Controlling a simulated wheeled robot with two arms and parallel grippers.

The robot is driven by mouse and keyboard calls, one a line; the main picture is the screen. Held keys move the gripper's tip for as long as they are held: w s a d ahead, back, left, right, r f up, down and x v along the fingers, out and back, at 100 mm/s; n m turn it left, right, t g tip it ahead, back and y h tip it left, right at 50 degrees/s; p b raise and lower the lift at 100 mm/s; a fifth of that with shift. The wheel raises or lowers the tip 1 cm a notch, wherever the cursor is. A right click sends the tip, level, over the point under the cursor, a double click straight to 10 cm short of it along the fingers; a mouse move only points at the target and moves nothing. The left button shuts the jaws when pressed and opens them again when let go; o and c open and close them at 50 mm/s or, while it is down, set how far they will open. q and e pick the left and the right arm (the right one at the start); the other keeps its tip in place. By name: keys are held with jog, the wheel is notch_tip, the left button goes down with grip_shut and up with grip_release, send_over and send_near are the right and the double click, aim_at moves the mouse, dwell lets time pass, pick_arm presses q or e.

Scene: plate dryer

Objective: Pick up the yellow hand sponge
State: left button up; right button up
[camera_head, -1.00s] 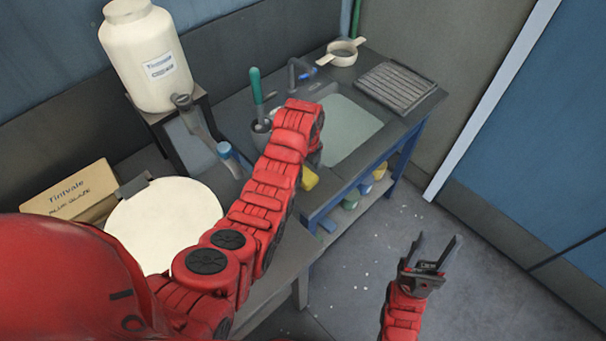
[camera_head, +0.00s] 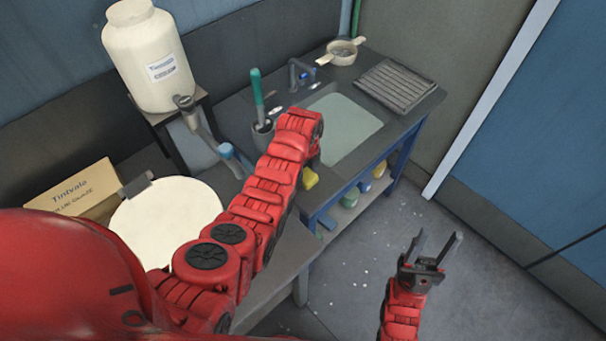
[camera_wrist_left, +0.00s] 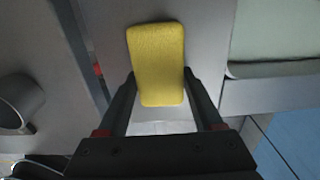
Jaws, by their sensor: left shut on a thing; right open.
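The yellow hand sponge (camera_wrist_left: 157,50) is a rounded rectangular block. In the left wrist view my left gripper (camera_wrist_left: 158,82) has one finger on each long side of it, shut on its near half. In the head view only part of the sponge (camera_head: 310,179) shows below my left wrist, by the counter's front edge. My red left arm hides the rest of it and the left fingers there. I cannot tell whether the sponge touches the counter. My right gripper (camera_head: 431,246) is open and empty, over the floor at the lower right.
A dark cup (camera_head: 262,136) holding a green-handled tool stands left of the wrist. A white jar (camera_head: 150,60) and round white disc (camera_head: 168,222) are further left.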

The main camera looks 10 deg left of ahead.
pick_arm(q)
jog(key=shift+c, duration=0.7)
